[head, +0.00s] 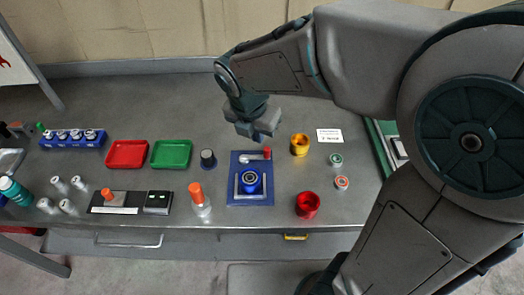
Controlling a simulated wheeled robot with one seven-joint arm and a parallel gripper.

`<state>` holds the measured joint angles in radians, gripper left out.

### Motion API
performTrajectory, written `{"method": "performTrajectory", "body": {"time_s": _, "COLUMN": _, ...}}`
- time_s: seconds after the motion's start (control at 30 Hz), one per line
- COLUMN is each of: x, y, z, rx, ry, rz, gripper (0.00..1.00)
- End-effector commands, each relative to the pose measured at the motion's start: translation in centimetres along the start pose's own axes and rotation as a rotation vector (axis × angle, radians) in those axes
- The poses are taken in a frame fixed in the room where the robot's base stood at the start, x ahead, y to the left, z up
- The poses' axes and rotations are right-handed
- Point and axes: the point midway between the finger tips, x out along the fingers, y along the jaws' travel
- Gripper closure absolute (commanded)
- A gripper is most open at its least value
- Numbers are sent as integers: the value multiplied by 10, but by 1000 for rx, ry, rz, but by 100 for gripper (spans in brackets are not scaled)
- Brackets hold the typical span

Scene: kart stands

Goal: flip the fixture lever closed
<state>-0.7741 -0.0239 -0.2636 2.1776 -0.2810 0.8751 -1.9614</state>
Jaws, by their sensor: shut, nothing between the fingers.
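The blue fixture plate (237,197) lies on the grey bench near its front middle. A blue round part with a dark ring on top (250,181) sits in the fixture. The fixture lever (256,157) is a short light bar with a red knob (267,153) at its right end, along the back of the plate. My gripper (262,137) is above and behind the lever, pointing down, with its fingers shut and empty. It looks close to the knob, but I cannot tell whether it touches.
A gold cup (299,145) and a red cup (307,205) stand right of the fixture. A dark knob (208,158) and an orange-capped bottle (199,200) stand left. Green (171,154) and red (127,154) trays lie farther left. The bench behind the trays is clear.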

Motion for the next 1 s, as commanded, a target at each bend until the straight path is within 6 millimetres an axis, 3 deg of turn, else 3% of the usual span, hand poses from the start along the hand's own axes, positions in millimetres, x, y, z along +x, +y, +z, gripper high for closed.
{"method": "performTrajectory", "body": {"time_s": 0.27, "x": 14, "y": -1, "z": 0, "rx": 2, "ry": 3, "rz": -4, "gripper": 100}}
{"method": "performTrajectory", "body": {"time_s": 0.7, "x": 86, "y": -1, "z": -1, "rx": 3, "ry": 2, "rz": -4, "gripper": 100}}
{"method": "performTrajectory", "body": {"time_s": 1.0, "x": 100, "y": -1, "z": 0, "rx": 4, "ry": 1, "rz": -1, "gripper": 100}}
